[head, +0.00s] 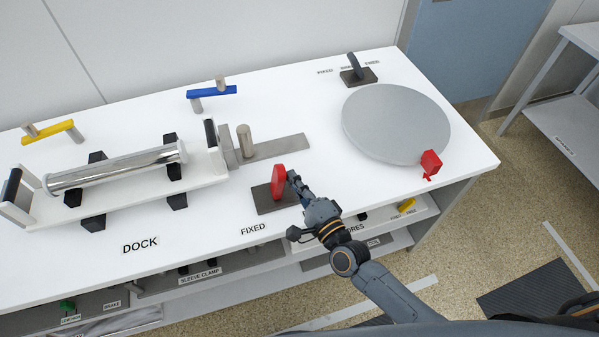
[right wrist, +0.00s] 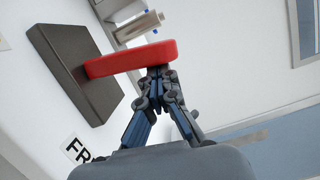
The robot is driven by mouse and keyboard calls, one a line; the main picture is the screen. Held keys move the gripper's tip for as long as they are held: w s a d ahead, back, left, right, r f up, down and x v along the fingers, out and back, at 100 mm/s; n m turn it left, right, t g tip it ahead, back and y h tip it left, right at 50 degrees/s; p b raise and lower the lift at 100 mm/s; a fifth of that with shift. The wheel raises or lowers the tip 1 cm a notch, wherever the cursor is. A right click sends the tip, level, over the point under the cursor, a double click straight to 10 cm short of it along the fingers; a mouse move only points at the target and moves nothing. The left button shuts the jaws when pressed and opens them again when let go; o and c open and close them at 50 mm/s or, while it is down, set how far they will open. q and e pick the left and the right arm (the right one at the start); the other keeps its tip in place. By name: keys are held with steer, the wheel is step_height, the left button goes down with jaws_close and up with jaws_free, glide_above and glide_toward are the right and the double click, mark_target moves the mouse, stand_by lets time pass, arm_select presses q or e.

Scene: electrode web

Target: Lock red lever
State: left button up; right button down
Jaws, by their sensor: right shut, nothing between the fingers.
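The red lever (head: 279,182) stands up from a dark grey base plate (head: 262,200) on the white table, just behind the label FIXED. My right gripper (head: 292,177) is at the lever's right side, fingers shut with nothing between them. In the right wrist view the red lever (right wrist: 130,60) lies across just beyond the closed fingertips (right wrist: 157,72), which appear to touch or nearly touch its side. The dark base plate (right wrist: 75,72) shows at the left there. My left gripper is not in view.
A round grey disc (head: 396,122) with a red block (head: 431,162) at its edge lies to the right. A metal roller (head: 115,168) rests in a dock at the left. A blue lever (head: 212,92), a yellow lever (head: 48,132) and a dark lever (head: 355,68) stand farther back.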

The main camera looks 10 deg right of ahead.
mark_target(280, 179)
steer(key=a+n+p, duration=0.1)
steer(key=a+r+n+p, duration=0.1)
steer(key=p, duration=0.1)
steer(key=a+n+g+p, duration=0.1)
steer(key=n+p, duration=0.1)
steer(key=shift+s+r+h, duration=0.3)
steer(key=shift+r, duration=0.05)
steer(key=shift+s+a+f+n+p, duration=0.15)
steer(key=shift+a+n+p, duration=0.6)
steer(key=shift+n, duration=0.25)
steer(key=shift+s+a+f, duration=0.1)
steer(key=shift+a, duration=0.35)
